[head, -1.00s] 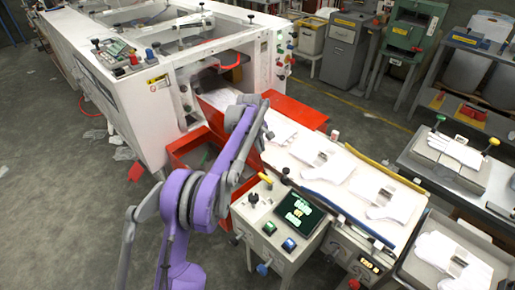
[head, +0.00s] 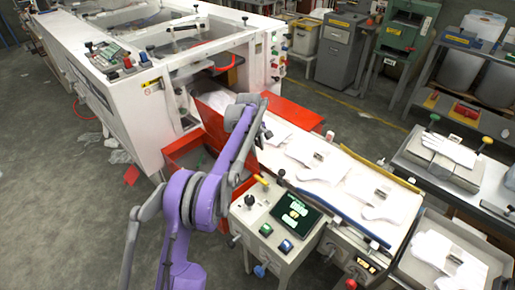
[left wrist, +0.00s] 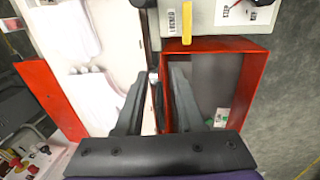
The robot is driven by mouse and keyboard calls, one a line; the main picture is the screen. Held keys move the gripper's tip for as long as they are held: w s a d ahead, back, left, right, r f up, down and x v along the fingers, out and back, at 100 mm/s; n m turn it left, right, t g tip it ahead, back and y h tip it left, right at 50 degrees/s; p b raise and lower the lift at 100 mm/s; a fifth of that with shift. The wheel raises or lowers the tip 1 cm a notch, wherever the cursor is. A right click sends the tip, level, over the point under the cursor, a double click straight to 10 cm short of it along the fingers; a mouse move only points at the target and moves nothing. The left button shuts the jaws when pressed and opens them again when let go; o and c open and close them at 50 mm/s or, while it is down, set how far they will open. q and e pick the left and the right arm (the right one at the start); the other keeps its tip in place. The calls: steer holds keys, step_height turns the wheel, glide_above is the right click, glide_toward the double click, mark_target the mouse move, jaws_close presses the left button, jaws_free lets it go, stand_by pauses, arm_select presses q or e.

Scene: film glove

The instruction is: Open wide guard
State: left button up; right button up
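The pictures do not label the wide guard. A red sheet panel (head: 213,124) stands between the white machine's opening and the conveyor, on the near side, beside the open red bin (head: 170,153). A second red panel (head: 294,112) lies along the conveyor's far side and also shows in the left wrist view (left wrist: 50,92). My left gripper (head: 265,133) is over the conveyor's near edge by the bin. In the left wrist view its fingers (left wrist: 160,82) are apart, with a thin dark and red edge between them; contact is unclear. My right gripper is out of view.
The conveyor (head: 345,215) carries several white gloves. A control box (head: 272,222) with a screen and knobs stands at its near side. The white machine (head: 125,110) is on the left. A grey table (head: 465,178) with a glove is on the right. Floor is free at lower left.

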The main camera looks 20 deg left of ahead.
arm_select(q)
steer(key=shift+r, duration=0.1)
step_height(320, 180, up, 10)
steer(key=s, duration=0.1)
steer(key=shift+s+a+r+p, duration=0.2)
steer(key=shift+s+a+p, duration=0.1)
steer(key=shift+s+a, duration=0.1)
steer(key=shift+d+r, duration=0.1)
steer(key=s+d+r+m+t, duration=0.1)
steer(key=s+d+r+m, duration=0.15)
steer(key=s, duration=0.65)
steer(key=s+d+r+m+t, duration=0.15)
steer(key=s+d+m, duration=0.25)
steer(key=s, duration=0.4)
steer(key=s+d+f+m, duration=0.2)
steer(key=s+f, duration=0.3)
steer(key=s, duration=0.5)
steer(key=s+d+f+m+t, duration=0.1)
steer(key=s+f+m, duration=0.4)
steer(key=s, duration=0.6)
steer(key=shift+s+d+f+y, duration=0.3)
steer(key=shift+d+f+y, duration=0.1)
steer(key=shift+d, duration=0.05)
